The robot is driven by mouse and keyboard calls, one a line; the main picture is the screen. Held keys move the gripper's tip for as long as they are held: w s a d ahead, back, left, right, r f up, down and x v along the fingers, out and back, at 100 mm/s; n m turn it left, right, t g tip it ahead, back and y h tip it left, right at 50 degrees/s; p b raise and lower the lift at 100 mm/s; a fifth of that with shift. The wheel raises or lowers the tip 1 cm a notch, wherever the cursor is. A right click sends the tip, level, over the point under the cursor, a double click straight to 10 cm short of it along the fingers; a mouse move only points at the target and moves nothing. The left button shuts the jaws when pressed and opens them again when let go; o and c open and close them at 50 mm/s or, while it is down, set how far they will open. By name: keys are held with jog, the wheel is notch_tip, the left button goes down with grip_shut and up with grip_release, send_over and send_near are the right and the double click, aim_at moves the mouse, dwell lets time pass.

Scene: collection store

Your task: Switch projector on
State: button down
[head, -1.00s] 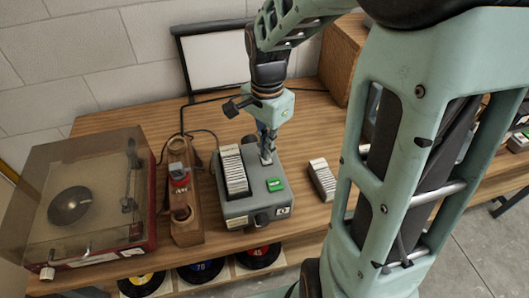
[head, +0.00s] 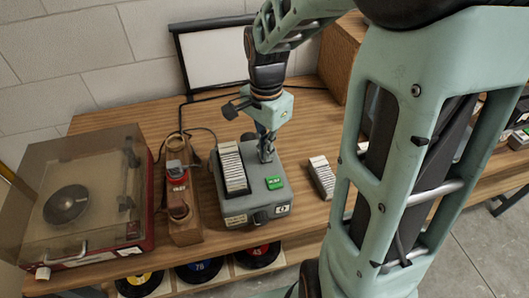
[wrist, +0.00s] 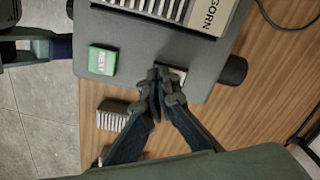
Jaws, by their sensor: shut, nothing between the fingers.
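The projector is a grey box (head: 256,206) on the wooden table, with a long rack of white slides (head: 231,168) along its left side. A green button (head: 274,183) is on its top; the wrist view shows it labelled NEXT (wrist: 103,60). My gripper (head: 266,158) points down at the projector's top, behind the green button. In the wrist view my gripper (wrist: 162,76) is shut and empty, its tips over a small pale patch, perhaps a switch (wrist: 178,74), near the projector's edge. The tips partly hide this patch, and contact cannot be told.
A record player (head: 85,205) and a wooden stand (head: 186,233) are left of the projector. A small slide box (head: 322,178) lies to the right. A white screen (head: 222,60) stands behind, with a wooden cabinet (head: 342,60) beside it. Cables run across the table's back.

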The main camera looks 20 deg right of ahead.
jog(key=shift+r+p, duration=2.65)
jog(key=shift+r, duration=0.8)
